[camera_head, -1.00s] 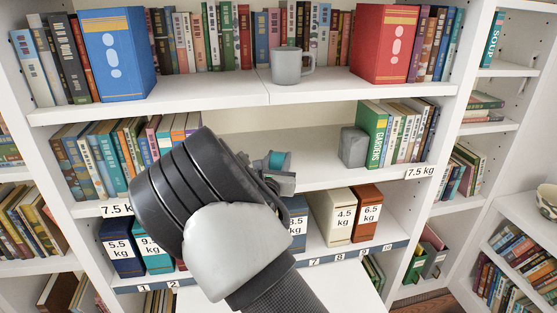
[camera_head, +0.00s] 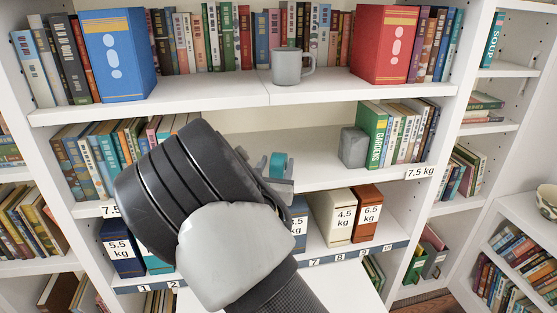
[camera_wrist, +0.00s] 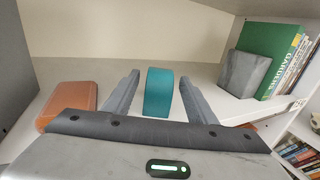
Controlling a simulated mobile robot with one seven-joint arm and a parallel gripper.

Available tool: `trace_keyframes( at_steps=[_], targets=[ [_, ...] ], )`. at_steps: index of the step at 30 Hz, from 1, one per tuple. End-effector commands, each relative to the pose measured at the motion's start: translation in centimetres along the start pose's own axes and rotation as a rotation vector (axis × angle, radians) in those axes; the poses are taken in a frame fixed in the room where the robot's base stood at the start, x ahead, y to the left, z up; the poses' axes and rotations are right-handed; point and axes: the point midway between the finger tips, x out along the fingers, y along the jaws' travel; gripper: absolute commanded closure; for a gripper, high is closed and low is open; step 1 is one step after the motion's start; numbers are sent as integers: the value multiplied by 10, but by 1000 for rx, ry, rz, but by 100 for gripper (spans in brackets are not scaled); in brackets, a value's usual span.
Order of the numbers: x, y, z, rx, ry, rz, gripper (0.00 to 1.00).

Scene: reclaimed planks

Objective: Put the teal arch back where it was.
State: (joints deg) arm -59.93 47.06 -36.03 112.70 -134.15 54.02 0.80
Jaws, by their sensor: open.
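The teal arch (camera_wrist: 159,95) stands on the middle shelf, between the two fingers of my gripper (camera_wrist: 155,98) in the wrist view. A gap shows on both sides of it, so the fingers do not touch it. In the head view the teal arch (camera_head: 277,165) shows just past my wrist, beside the open gripper (camera_head: 278,178). Much of the gripper there is hidden behind my own arm.
A grey block (camera_head: 353,147) stands to the right on the same shelf, against a green book (camera_head: 373,135). A brown-orange box (camera_wrist: 68,104) lies to the left in the wrist view. The shelf board above (camera_head: 240,95) bears a grey mug (camera_head: 288,66).

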Motion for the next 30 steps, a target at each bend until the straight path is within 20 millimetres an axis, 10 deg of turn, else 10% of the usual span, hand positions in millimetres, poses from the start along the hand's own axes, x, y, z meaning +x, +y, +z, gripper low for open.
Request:
trace_keyframes(
  at_steps=[10,22,26,30],
  targets=[
    [-70,1,0,0,1,1,49],
    [-83,-11,4,26,3,-32,49],
    [-78,-68,22,171,20,-203,49],
    [-97,-178,41,484,54,-546,49]
  ],
)
